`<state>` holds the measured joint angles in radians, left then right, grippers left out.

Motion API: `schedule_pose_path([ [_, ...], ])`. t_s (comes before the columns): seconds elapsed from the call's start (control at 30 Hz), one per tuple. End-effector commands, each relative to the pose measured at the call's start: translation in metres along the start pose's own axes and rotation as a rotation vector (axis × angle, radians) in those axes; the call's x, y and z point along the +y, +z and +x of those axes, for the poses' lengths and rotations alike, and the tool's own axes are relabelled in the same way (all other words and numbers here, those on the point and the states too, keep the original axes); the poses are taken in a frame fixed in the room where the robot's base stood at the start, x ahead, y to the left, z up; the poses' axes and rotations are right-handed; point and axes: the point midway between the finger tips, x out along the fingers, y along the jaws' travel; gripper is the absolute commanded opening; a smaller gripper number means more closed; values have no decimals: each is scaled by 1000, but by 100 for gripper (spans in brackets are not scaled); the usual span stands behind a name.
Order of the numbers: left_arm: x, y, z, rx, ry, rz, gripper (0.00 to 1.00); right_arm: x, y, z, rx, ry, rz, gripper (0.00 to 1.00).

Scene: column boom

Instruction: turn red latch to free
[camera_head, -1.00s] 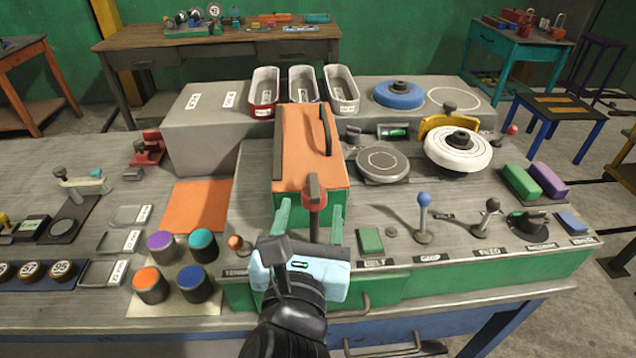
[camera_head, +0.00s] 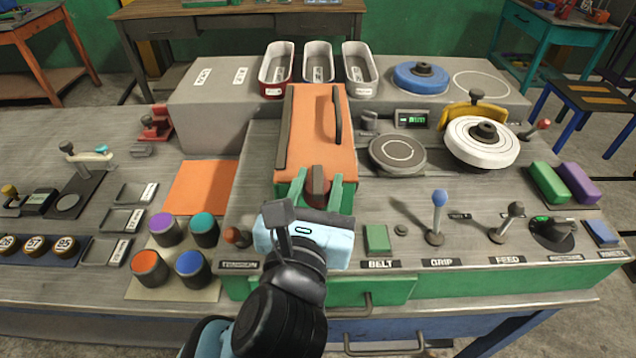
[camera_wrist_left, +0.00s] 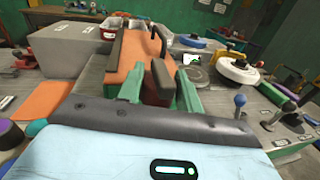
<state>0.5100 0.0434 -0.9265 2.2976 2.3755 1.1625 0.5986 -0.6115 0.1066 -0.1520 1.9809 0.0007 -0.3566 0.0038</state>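The red latch (camera_head: 318,182) is at the front of the green box with an orange lid (camera_head: 314,130). Its brownish upright grip shows between my fingers, and its lower part is hidden behind my gripper. My left gripper (camera_head: 318,186) has its two green fingers closed in on either side of the latch. In the left wrist view the latch (camera_wrist_left: 158,82) stands between the fingers with little or no gap. My right gripper is in neither view.
A green belt button (camera_head: 377,239), a blue-knobbed grip lever (camera_head: 437,215) and an orange-red knob (camera_head: 236,236) flank my gripper. Coloured round knobs (camera_head: 189,266) stand to the left. A white disc (camera_head: 481,143) and a grey disc (camera_head: 397,154) lie to the right.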

Motion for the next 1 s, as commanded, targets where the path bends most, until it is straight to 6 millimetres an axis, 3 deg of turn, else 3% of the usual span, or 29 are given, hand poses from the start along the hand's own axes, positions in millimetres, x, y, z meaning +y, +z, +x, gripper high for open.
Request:
schedule_pose_path([
  [0.03,0,0,0,0,1,0,28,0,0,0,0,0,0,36],
  [0.17,0,0,0,0,1,0,12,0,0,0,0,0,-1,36],
  [0.57,2,1,0,-7,-74,5,12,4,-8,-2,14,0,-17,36],
  [1.0,4,4,0,-25,-351,15,12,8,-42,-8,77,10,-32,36],
])
